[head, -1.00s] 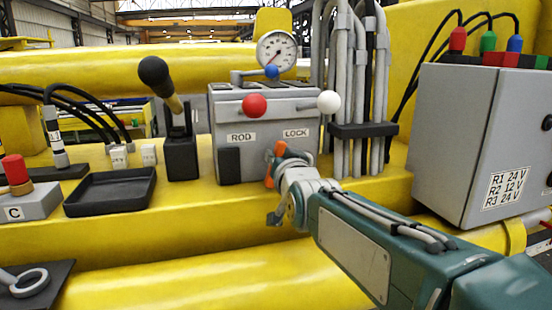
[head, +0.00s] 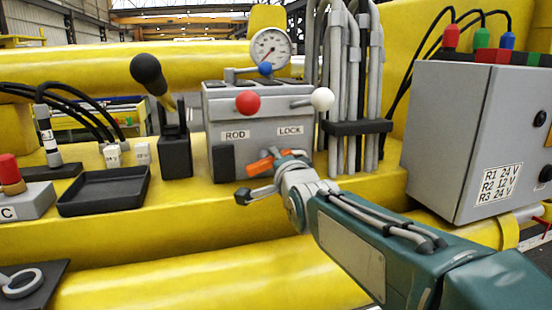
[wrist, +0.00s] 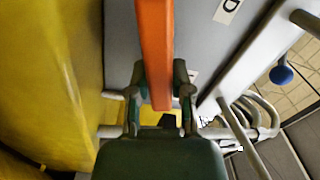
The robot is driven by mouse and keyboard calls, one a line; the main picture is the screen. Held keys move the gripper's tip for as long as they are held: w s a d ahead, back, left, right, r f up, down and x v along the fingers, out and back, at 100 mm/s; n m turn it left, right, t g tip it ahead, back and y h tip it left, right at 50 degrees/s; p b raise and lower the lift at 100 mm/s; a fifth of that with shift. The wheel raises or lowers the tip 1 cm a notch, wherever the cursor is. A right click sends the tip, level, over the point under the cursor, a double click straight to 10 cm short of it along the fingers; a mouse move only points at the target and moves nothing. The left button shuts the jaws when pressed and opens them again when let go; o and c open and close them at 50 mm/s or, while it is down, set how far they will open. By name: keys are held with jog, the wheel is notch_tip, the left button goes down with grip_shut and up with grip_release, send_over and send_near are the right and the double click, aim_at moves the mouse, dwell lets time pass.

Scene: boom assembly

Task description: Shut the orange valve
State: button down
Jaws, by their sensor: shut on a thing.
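The orange valve handle (head: 261,166) is on the front of the grey valve block (head: 284,147), below the ROD and LOCK labels. In the head view it lies nearly level, tilted slightly up to the right. My gripper (head: 286,158) is at the handle's right part and hides some of it. In the wrist view the orange handle (wrist: 155,45) runs down from the top edge between the two fingers of my gripper (wrist: 161,96), which are shut on it. The valve's pivot is not clearly visible.
Red (head: 248,103), white (head: 322,99) and blue (head: 265,69) knobs stick out around the block, near a gauge (head: 270,49). Grey hoses (head: 345,90) stand just right. A black lever (head: 150,75) and an empty black tray (head: 104,191) are left, a grey electrical box (head: 460,140) right.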

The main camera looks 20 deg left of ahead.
jog(key=shift+f+m, duration=0.3)
jog(key=shift+m, duration=0.6)
jog(key=shift+f+m, duration=0.3)
jog(key=shift+m, duration=0.6)
jog(key=c, duration=0.5)
grip_release()
jog(key=shift+w+a, duration=0.1)
jog(key=shift+a, duration=0.1)
jog(key=shift+r, duration=0.1)
jog(key=shift+s+d+r, duration=0.1)
jog(key=shift+s+d, duration=0.1)
jog(key=shift+s, duration=0.05)
jog(key=v, duration=1.1)
jog(key=shift+s, duration=0.2)
